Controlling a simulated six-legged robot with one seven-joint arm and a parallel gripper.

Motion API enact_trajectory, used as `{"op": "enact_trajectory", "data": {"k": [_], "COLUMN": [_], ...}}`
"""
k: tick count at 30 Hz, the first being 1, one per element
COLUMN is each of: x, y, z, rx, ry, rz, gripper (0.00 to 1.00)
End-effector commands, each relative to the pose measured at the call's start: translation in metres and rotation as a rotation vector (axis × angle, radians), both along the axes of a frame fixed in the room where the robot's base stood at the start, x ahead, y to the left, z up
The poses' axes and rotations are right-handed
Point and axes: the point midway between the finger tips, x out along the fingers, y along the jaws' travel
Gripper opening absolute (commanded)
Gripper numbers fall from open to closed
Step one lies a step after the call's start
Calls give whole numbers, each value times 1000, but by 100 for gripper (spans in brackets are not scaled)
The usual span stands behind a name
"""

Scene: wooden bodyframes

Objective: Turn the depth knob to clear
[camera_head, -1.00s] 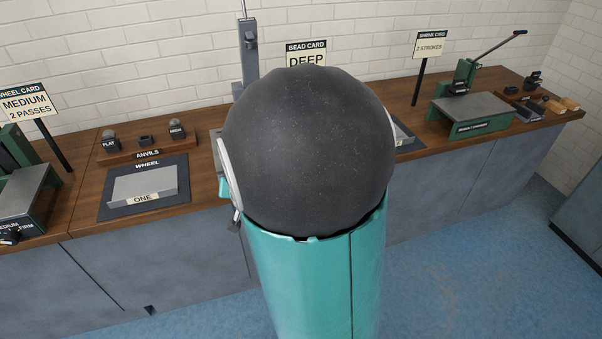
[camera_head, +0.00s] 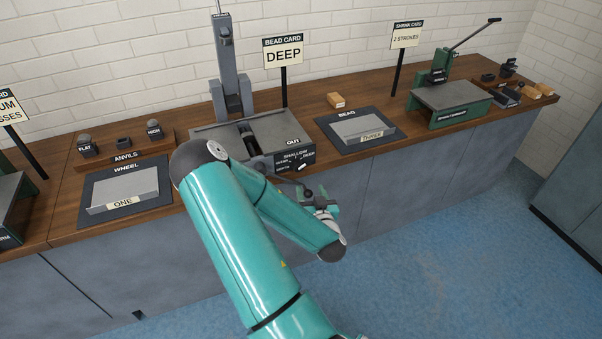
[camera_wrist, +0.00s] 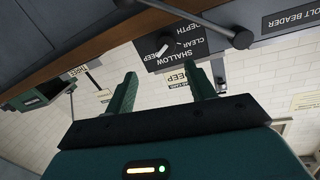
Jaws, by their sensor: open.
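The depth knob (camera_wrist: 167,46) is on a dark label panel (camera_wrist: 207,25) on the front of the bolt beader, upside down in the wrist view. The panel carries SHALLOW, CLEAR and DEEP. The knob's white pointer seems to lean towards DEEP. In the head view the panel (camera_head: 293,158) is on the beader's front and the pointer (camera_head: 302,166) shows small. My gripper (camera_wrist: 160,77) is open and empty, its fingers spread below the panel in the wrist picture. In the head view my gripper (camera_head: 321,199) is low in front of the bench, apart from the knob.
A dark lever with a round end (camera_wrist: 242,39) sticks out beside the panel in the wrist view. The BEAD CARD (camera_head: 283,52) reads DEEP. The bead tray (camera_head: 384,143) lies right of the beader, the wheel tray (camera_head: 82,209) left. The floor in front is clear.

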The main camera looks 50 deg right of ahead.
Motion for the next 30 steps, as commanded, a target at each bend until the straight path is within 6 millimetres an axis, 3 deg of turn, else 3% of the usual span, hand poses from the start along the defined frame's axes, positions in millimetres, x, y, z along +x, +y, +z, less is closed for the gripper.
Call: {"op": "enact_trajectory", "data": {"k": [6,12,17,30], "x": [-29,-32,-15,59], "y": [6,8,-1,-44], "z": [-10,-9,-9,-9], "rx": [-69,-83,-83,-84], "ry": [-7,-15,-16,-16], "rz": [129,169,171,171], "gripper": [55,55,55,55]}}
